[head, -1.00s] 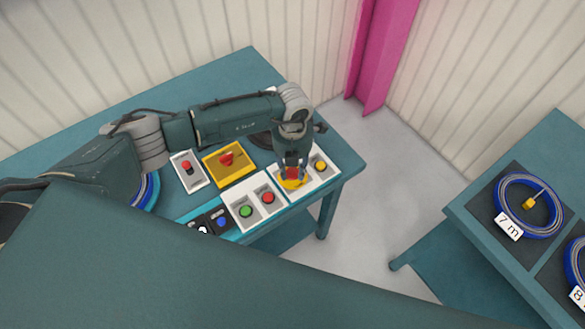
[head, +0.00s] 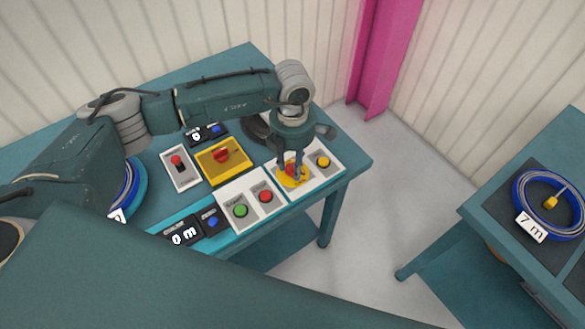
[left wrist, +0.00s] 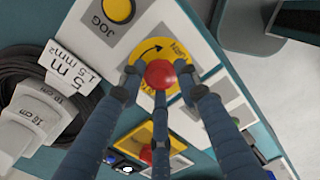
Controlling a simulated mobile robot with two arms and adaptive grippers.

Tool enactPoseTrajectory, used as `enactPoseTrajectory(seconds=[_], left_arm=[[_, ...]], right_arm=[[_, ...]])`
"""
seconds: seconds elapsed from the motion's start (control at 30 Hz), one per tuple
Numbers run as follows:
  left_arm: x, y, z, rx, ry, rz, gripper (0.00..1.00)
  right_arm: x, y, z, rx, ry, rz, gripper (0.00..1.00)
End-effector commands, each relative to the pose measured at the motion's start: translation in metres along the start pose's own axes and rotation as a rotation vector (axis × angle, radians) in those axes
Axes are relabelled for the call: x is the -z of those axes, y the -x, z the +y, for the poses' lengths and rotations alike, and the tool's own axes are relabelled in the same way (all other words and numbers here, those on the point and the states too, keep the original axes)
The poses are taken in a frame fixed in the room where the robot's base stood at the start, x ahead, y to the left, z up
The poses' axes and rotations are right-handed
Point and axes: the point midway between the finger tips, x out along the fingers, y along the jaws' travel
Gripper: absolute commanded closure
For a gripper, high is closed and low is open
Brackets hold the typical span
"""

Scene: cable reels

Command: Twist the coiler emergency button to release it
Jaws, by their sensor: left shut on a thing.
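The coiler emergency button is a red knob (head: 289,171) on a round yellow disc in the white panel at the table's right end. In the left wrist view the red knob (left wrist: 160,74) sits among the fingertips, with the curved arrow and lettering of the yellow disc (left wrist: 151,52) around it. My left gripper (head: 292,168) points down over the button and is shut on the knob, its fingers on several sides of it. The fingers hide part of the knob and disc. My right gripper is not in view.
Beside the knob are a yellow JOG button (head: 323,161), green (head: 240,211) and red (head: 265,197) buttons, a yellow box with a red switch (head: 221,155), and a white box with a red-topped switch (head: 178,161). A cable reel (head: 549,202) lies on a separate table at right.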

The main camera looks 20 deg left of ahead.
Motion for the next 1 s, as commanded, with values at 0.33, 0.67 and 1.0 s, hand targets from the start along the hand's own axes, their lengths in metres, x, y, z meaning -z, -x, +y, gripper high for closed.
enactPoseTrajectory(seconds=[0.33, 0.67, 1.0], left_arm=[[0.0004, -0.0014, -0.0012, 0.003, -0.056, 0.002, 0.94], [0.0007, -0.0016, -0.0015, 0.004, -0.056, 0.002, 0.62], [0.0003, -0.0006, -0.0008, 0.002, -0.055, 0.001, 0.48]], right_arm=[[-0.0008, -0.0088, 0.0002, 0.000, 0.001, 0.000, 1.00], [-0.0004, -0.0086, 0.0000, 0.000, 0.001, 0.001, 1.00], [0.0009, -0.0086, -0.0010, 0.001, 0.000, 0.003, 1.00]])
